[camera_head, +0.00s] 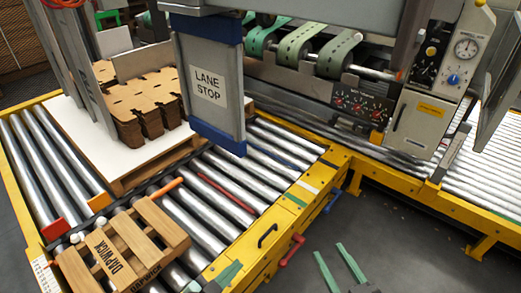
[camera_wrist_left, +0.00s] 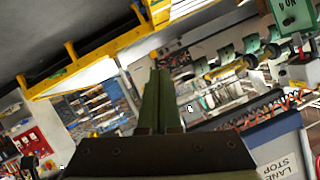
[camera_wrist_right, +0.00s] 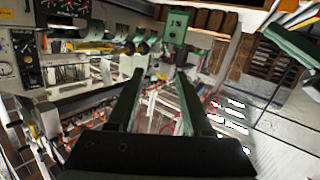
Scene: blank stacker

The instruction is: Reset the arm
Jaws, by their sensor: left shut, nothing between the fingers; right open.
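My left gripper (camera_head: 229,274) has green fingers and shows at the bottom middle of the head view, in front of the roller conveyor's yellow edge. In the left wrist view its fingers (camera_wrist_left: 158,78) are together with nothing between them. My right gripper (camera_head: 339,252) is further right in the head view, over the dark floor, its two green fingers apart. In the right wrist view its fingers (camera_wrist_right: 160,76) are spread and empty. Both grippers are apart from the goods on the conveyor. Most of both arms is out of the head view.
The roller conveyor (camera_head: 215,205) has a yellow frame. Stacked brown cardboard blanks (camera_head: 140,100) sit on a white-topped pallet (camera_head: 88,140). A LANE STOP panel (camera_head: 210,85) hangs in the middle. A control box (camera_head: 455,50) stands right.

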